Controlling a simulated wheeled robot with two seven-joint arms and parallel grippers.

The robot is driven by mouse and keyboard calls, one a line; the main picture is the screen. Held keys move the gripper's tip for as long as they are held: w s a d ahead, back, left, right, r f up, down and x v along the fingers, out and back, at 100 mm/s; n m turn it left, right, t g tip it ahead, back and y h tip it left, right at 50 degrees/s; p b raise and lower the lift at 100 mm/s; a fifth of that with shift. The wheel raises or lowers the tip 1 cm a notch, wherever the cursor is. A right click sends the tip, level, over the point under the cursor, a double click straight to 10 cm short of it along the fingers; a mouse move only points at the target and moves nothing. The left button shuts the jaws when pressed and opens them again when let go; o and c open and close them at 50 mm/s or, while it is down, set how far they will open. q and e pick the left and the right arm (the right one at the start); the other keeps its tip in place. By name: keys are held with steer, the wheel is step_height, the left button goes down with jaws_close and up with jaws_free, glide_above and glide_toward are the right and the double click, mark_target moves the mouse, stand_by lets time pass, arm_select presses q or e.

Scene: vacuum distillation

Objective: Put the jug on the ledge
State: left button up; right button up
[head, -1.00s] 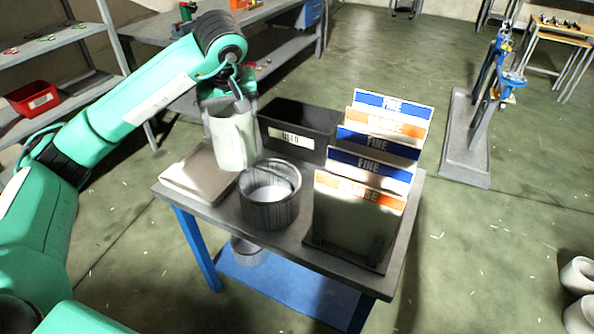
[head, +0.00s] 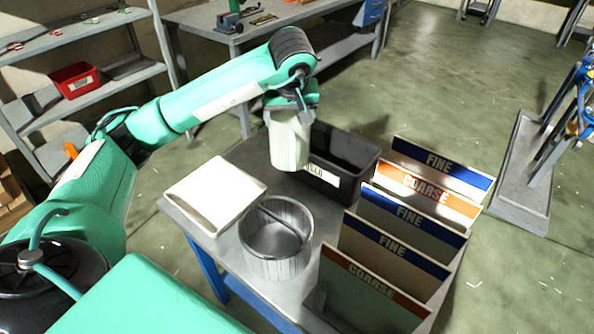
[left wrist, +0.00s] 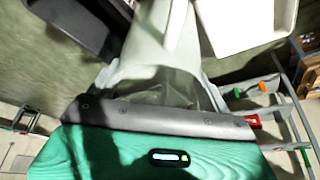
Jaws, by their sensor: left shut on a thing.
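My left gripper (head: 292,112) is shut on a pale, whitish jug (head: 288,145). The jug hangs nearly upright, slightly tilted, above the back of the small table and in front of a black bin. I cannot tell whether its bottom touches anything. In the left wrist view the jug (left wrist: 160,35) extends from between the fingers of the gripper (left wrist: 160,80). No part is clearly marked as the ledge; a grey shelf unit (head: 130,75) stands at the upper left. My right gripper is not in view.
The table holds a pale flat slab (head: 212,192), a grey round pot (head: 275,255), the black bin (head: 352,150) and a rack of panels marked FINE and COARSE (head: 400,235). A red bin (head: 75,80) sits on the shelf. A workbench (head: 215,25) stands behind. Green floor is open at right.

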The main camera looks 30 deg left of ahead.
arm_select(q)
step_height(320, 180, down, 11)
steer(key=shift+r+p, duration=0.2)
steer(key=shift+p, duration=0.5)
steer(key=shift+f, duration=0.5)
step_height(320, 180, down, 3)
steer(key=shift+f+p, duration=0.2)
steer(key=shift+p, duration=0.15)
steer(key=shift+f, duration=0.1)
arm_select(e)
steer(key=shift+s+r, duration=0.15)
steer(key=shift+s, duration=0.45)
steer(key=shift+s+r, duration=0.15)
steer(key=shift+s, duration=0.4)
